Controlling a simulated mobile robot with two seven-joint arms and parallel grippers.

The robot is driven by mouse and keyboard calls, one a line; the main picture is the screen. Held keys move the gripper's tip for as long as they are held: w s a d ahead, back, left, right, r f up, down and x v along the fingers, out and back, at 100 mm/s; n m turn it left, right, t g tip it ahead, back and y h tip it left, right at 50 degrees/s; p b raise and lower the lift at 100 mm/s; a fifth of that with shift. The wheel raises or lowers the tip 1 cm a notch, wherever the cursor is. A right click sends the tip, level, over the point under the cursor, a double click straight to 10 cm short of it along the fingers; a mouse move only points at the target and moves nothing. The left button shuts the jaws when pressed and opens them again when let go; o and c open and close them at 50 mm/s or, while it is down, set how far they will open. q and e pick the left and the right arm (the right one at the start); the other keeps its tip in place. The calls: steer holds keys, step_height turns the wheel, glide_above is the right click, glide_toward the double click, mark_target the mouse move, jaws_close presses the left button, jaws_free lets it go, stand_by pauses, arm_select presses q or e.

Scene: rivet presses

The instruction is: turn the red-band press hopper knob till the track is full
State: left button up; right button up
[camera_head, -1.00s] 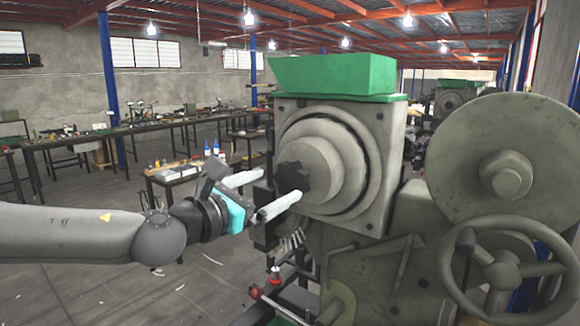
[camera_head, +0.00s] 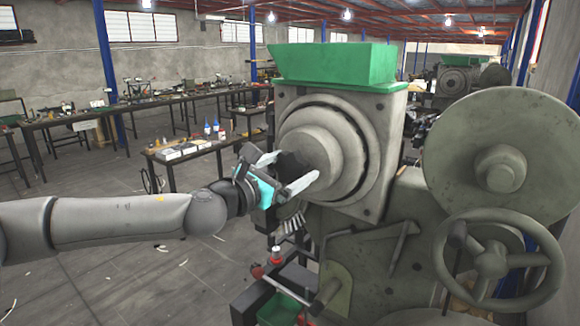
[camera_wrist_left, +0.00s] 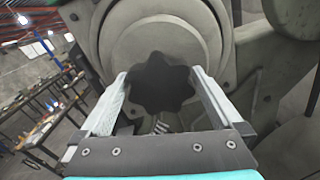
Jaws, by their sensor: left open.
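The press (camera_head: 345,240) has a green hopper (camera_head: 335,66) on top and a round grey drum on its front. In the left wrist view the knob (camera_wrist_left: 161,83) shows between the two finger ends, and no contact can be made out. No red band can be made out on this press. The right gripper is not in view.
A large wheel (camera_head: 500,168) and a spoked handwheel (camera_head: 492,262) stand on the right of the press. A red-capped part (camera_head: 277,255) is below my gripper. Work tables (camera_head: 190,150) stand behind on the left, with open floor before them.

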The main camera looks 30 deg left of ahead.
arm_select(q)
steer(key=c, duration=1.1)
steer(key=n, duration=0.3)
steer(key=shift+a+n+b, duration=0.1)
steer(key=shift+n+b, duration=0.2)
steer(key=shift+b, duration=0.1)
steer(key=n+b, duration=0.1)
steer(key=n, duration=0.2)
steer(key=shift+a+n, duration=0.1)
steer(key=shift+n, duration=0.2)
steer(key=n+b, duration=0.2)
steer(key=n, duration=0.4)
steer(key=shift+a+f, duration=0.15)
steer(key=n+b, duration=0.1)
steer(key=n, duration=0.3)
steer(key=shift+f, duration=0.1)
steer(key=n+b, duration=0.1)
steer(key=n, duration=0.2)
steer(key=shift+f+n, duration=0.1)
steer(key=shift+n, duration=0.2)
steer(key=n+b, duration=0.1)
steer(key=n, duration=0.4)
steer(key=shift+n, duration=0.3)
